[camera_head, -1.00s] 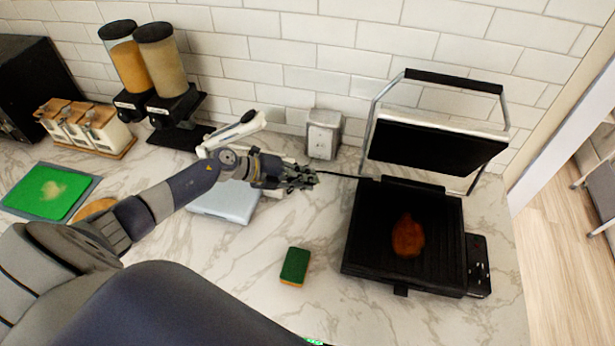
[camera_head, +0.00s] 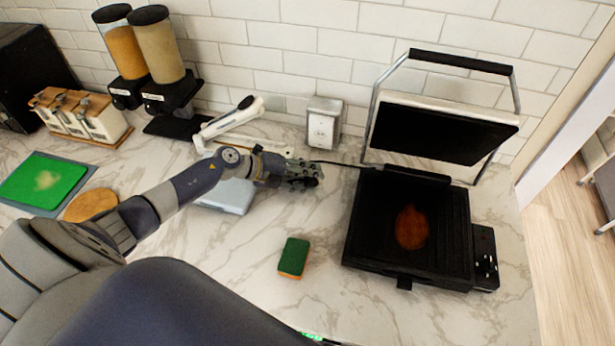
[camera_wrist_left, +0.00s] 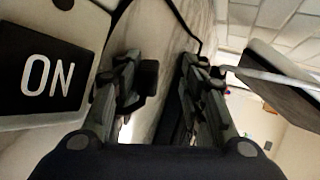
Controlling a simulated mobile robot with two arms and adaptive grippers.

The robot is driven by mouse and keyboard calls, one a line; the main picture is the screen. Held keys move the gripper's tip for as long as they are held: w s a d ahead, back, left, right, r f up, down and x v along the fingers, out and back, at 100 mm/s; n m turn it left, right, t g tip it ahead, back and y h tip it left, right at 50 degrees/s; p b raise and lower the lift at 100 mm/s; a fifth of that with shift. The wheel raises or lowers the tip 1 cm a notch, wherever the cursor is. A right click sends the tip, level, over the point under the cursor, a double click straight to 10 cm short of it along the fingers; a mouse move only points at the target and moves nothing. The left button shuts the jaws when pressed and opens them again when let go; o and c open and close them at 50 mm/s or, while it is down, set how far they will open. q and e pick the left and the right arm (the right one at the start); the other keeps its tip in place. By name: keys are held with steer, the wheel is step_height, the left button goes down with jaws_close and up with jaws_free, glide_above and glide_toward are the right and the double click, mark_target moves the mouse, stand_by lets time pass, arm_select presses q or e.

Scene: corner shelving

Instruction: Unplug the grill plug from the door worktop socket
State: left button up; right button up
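The grey socket box (camera_head: 323,125) stands on the worktop against the tiled wall. A white box with a black ON panel (camera_wrist_left: 48,85) fills the left of the wrist view. My left gripper (camera_head: 308,175) is just in front of the socket box, low over the worktop. Its two fingers are apart in the wrist view (camera_wrist_left: 165,85), with marble showing between them. The black grill cord (camera_head: 345,164) runs from the grill (camera_head: 408,225) to behind the gripper; it also shows in the wrist view (camera_wrist_left: 184,24). I cannot make out the plug. My right gripper is not in view.
The grill stands open with a brown piece of food (camera_head: 411,228) on its plate. A green sponge (camera_head: 294,257) lies in front. A pale scale-like device (camera_head: 228,194) is under my left arm. Dispensers (camera_head: 160,65) and jars (camera_head: 80,115) stand at the left.

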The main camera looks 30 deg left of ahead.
arm_select(q)
steer(key=shift+s+a, duration=0.15)
steer(key=shift+s, duration=0.05)
steer(key=shift+s+a+r, duration=0.15)
steer(key=shift+s+a, duration=0.05)
steer(key=shift+a, duration=0.05)
steer(key=v, duration=0.9)
steer(key=shift+s+a, duration=0.1)
steer(key=shift+a, duration=0.05)
steer(key=shift+v, duration=0.8)
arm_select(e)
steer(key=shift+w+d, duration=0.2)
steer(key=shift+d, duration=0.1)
arm_select(q)
steer(key=shift+r, duration=0.15)
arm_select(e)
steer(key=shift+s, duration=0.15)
